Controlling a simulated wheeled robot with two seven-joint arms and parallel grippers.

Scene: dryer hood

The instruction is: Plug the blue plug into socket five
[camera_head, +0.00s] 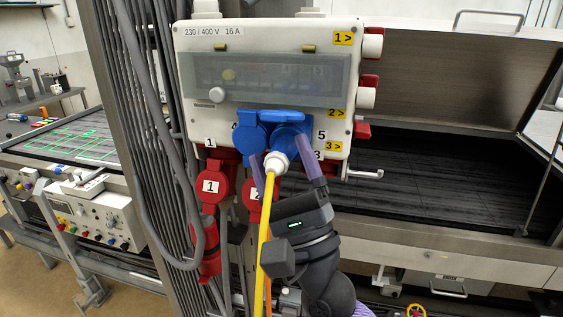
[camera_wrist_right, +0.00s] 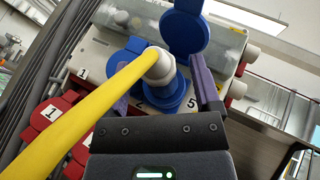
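The blue plug (camera_head: 284,137) has a white collar and a yellow cable (camera_head: 267,235). It sits at socket five, beside the label 5, on the front of the white power box (camera_head: 180,62). It appears seated there, but its depth is hidden. In the right wrist view the blue plug (camera_wrist_right: 168,98) stands under a raised blue lid (camera_wrist_right: 185,27). My right gripper (camera_head: 281,150) has its purple fingers on both sides of the plug. In the wrist view the right gripper (camera_wrist_right: 161,78) is open, with a gap beside the right finger. My left gripper is out of view.
A closed blue lid (camera_head: 250,132) is left of the plug. Grey cables and a metal post (camera_head: 120,90) stand left. The dark dryer bed (camera_head: 440,185) lies right, behind the box.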

